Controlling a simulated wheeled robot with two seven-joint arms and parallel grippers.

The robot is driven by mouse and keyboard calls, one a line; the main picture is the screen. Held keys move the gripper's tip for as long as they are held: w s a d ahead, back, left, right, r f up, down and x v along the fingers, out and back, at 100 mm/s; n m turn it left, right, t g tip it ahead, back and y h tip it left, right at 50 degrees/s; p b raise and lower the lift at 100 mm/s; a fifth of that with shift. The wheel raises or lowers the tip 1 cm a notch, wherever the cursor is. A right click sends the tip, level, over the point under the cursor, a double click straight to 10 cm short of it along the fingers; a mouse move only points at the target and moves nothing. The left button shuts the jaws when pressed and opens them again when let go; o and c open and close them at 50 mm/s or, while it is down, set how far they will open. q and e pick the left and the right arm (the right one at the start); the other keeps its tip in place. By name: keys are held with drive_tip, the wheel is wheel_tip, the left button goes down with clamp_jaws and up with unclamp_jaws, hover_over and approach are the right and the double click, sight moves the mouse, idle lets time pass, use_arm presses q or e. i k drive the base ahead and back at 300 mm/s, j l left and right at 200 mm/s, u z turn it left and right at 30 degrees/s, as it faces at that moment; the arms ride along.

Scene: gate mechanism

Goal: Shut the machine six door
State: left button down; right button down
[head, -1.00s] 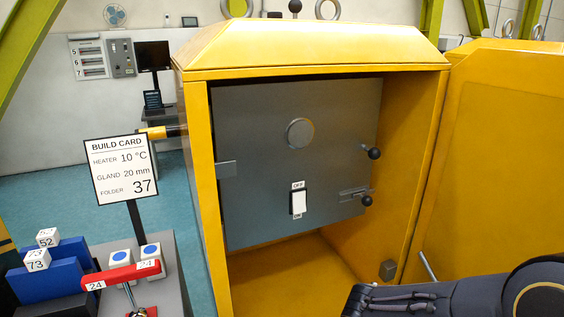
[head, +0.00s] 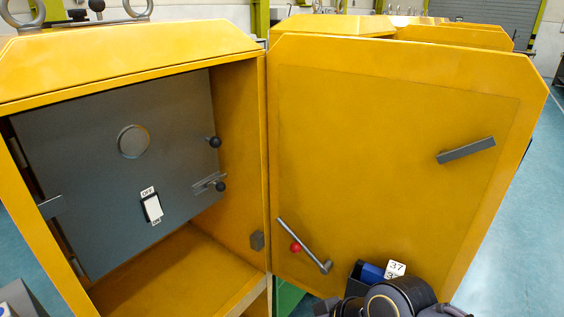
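The yellow door (head: 390,150) stands wide open on the right, hinged at the right edge of the yellow machine cabinet (head: 130,55). Its inner face shows a grey bar (head: 466,150) near the upper right and a grey lever with a red knob (head: 296,247) at the lower left. A grey inner panel (head: 95,185) in the cabinet carries a round disc, two black-knobbed handles and an OFF/ON switch (head: 152,208). A dark part of my arm shows at the bottom edge, in front of the door's lower part. Neither gripper's fingertips show.
A blue item (head: 370,273) in a dark holder, with a white tag reading 37 (head: 396,268), sits low in front of the door. More yellow cabinets stand behind. Blue floor shows beyond the door at right.

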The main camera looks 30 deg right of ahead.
sight(358, 127)
drive_tip(key=k+l+u, duration=0.1)
drive_tip(key=l, duration=0.3)
drive_tip(key=k+l, duration=0.25)
drive_tip(key=l, duration=0.15)
drive_tip(key=k+l+u, duration=0.15)
drive_tip(key=l, duration=0.2)
